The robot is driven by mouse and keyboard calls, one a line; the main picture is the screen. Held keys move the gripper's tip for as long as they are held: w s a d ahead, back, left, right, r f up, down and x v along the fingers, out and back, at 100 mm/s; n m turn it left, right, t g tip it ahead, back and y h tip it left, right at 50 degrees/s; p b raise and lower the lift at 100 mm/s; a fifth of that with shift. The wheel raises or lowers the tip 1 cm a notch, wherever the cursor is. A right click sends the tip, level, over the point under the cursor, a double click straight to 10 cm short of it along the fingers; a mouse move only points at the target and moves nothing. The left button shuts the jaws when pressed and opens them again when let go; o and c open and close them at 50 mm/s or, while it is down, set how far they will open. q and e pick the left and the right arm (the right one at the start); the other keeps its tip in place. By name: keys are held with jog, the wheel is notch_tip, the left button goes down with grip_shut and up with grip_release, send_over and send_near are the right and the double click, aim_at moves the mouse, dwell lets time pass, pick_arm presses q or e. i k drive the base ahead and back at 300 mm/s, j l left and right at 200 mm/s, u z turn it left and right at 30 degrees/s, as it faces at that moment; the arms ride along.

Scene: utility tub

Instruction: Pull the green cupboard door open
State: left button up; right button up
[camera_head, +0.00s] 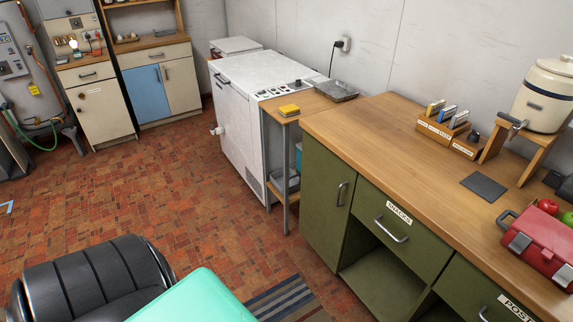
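The green cupboard door (325,205) is at the left end of the wooden-topped counter on the right. It looks shut, flush with the cabinet front. Its silver vertical handle (342,194) sits near its right edge. Neither of my grippers is in view, and nothing touches the handle.
Right of the door are a green drawer labelled SNACKS (394,228) and an open compartment (385,282). A small side table (300,103) and a white chest appliance (237,125) stand left of it. A black padded chair (85,275) and a mint-green surface (195,302) fill the lower left. Tiled floor (140,195) is clear.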

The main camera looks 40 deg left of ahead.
aim_at(328, 184)
jog(key=u, duration=1.1)
